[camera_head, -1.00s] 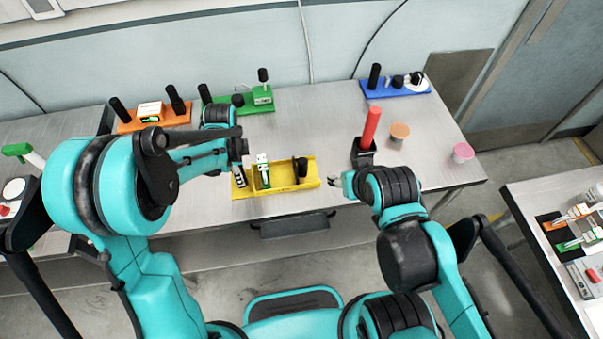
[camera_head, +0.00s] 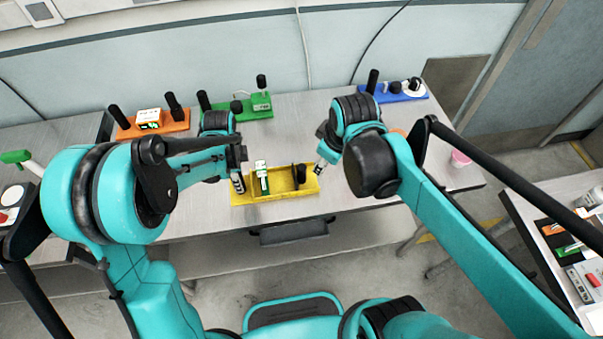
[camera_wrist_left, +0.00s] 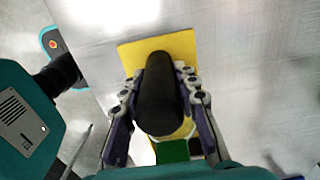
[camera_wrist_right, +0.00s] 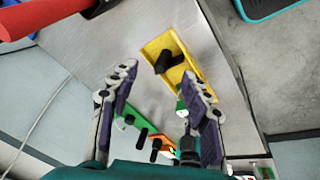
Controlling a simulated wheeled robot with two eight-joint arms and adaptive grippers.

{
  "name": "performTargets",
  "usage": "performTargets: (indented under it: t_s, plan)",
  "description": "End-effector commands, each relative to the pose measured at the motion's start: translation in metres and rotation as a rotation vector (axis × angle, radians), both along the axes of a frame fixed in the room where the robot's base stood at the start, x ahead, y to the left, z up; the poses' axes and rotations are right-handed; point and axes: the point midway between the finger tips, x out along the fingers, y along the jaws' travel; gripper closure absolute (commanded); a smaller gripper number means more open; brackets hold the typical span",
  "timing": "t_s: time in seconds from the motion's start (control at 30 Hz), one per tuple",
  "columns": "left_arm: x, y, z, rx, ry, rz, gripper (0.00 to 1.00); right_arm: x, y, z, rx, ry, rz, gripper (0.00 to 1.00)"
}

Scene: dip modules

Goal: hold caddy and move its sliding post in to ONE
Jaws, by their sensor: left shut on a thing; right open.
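The yellow caddy (camera_head: 285,195) lies near the front edge of the table. A black sliding post (camera_head: 299,172) stands towards its right end, and a white and green module (camera_head: 262,179) stands in its left part. My left gripper (camera_head: 238,182) is shut on the black handle (camera_wrist_left: 160,98) at the caddy's left end. My right gripper (camera_head: 321,166) is open and empty, just off the caddy's right end. In the right wrist view (camera_wrist_right: 158,78) its fingers are apart, with the post (camera_wrist_right: 170,58) beyond them. No ONE mark is readable.
Behind the caddy stand an orange fixture (camera_head: 150,125), a green fixture (camera_head: 245,106) and a blue fixture (camera_head: 400,93). A pink cylinder (camera_head: 460,159) stands at the right. A red object (camera_wrist_right: 45,14) shows in the right wrist view. Bare table lies between caddy and fixtures.

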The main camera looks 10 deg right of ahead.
Motion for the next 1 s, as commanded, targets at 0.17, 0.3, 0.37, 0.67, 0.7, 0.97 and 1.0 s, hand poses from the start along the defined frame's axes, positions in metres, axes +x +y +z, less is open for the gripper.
performTargets:
  t_s: [0.17,0.3,0.37,0.67,0.7,0.97,1.0]
  plan:
    - [0.0,0.0,0.0,0.0,0.0,0.0,1.0,0.036,0.017,-0.015,-0.083,0.111,0.289,0.52]
    - [0.0,0.0,0.0,0.0,-0.001,0.0,1.0,0.059,0.029,-0.032,-0.127,0.191,0.507,0.52]
    - [0.0,0.0,0.0,0.0,-0.001,0.0,1.0,0.067,0.035,-0.04,-0.14,0.22,0.591,0.52]
    - [0.0,0.0,0.0,0.0,-0.001,0.0,1.0,0.086,0.048,-0.065,-0.165,0.299,0.827,0.52]
    - [0.0,0.0,0.0,0.0,-0.001,0.0,1.0,0.087,0.049,-0.067,-0.165,0.302,0.836,0.52]
    - [0.0,0.0,0.0,0.0,-0.001,0.0,1.0,0.088,0.049,-0.105,-0.165,0.304,0.843,0.52]
    - [0.0,0.0,0.0,0.0,-0.001,0.0,1.0,0.088,0.049,-0.113,-0.165,0.304,0.843,0.52]
